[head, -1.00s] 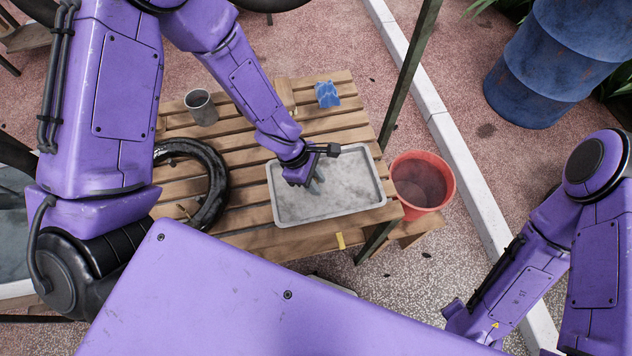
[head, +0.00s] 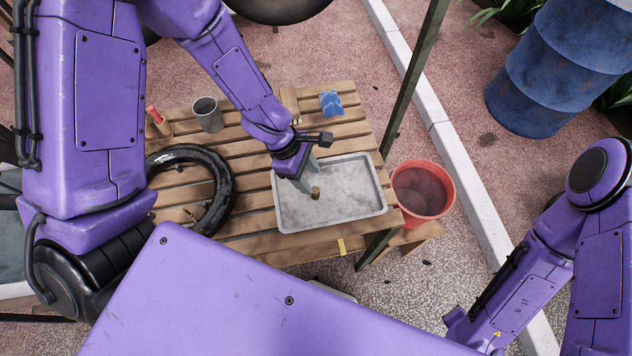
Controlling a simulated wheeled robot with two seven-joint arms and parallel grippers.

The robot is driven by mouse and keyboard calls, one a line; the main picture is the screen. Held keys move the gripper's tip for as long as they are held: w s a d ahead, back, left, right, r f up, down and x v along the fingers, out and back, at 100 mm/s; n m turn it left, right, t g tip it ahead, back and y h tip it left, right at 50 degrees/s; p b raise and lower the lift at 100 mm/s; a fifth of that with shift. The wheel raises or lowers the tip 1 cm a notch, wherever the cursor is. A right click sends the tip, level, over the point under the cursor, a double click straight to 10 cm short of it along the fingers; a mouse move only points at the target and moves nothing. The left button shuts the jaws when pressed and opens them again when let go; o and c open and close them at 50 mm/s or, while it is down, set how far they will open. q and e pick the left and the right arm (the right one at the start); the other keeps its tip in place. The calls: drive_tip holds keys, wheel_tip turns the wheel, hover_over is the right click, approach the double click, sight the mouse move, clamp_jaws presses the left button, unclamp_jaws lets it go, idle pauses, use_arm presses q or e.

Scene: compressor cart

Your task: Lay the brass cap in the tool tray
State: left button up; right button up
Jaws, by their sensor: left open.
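The brass cap (head: 316,193) is a small dull-gold cylinder, seen over the floor of the grey tool tray (head: 348,219), left of its middle. My left gripper (head: 308,184) reaches down over the left part of the tray, with its fingers open. The cap is right at the fingertips; I cannot tell whether a finger still touches it. The cap appears to rest upright on the tray floor. My right arm is folded at the lower right, and its gripper does not show.
The tray sits on a slatted wooden table (head: 255,243). A black tyre (head: 222,185), a metal cup (head: 207,115), a red-handled tool (head: 154,115) and a blue cloth (head: 330,103) lie around it. A red bucket (head: 423,190) and a green post (head: 408,85) stand to the right.

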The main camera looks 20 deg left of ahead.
use_arm(q)
drive_tip(key=v, duration=0.5)
drive_tip(key=shift+r+p, duration=0.15)
drive_tip(key=shift+p, duration=0.2)
